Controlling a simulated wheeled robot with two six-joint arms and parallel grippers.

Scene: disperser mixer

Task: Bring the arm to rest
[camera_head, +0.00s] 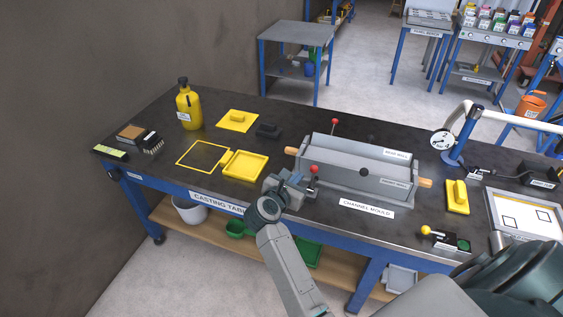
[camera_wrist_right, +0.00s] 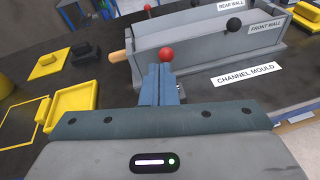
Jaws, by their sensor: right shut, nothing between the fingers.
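My right gripper (camera_head: 305,187) is at the front left end of the grey channel mould (camera_head: 358,168), above the dark casting table (camera_head: 215,150). Its fingers are shut with nothing between them. In the right wrist view the closed fingers (camera_wrist_right: 160,78) point at a red ball knob (camera_wrist_right: 166,55), which shows just beyond the tips. I cannot tell whether they touch it. The same red knob (camera_head: 314,168) shows in the head view. The mould's two walls stand upright, with wooden handles at its ends. My left gripper is not in view.
To the right are a yellow float (camera_head: 457,197), a gauge (camera_head: 442,139) on a post and a framed panel (camera_head: 525,217). The table's front edge is clear near the label.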

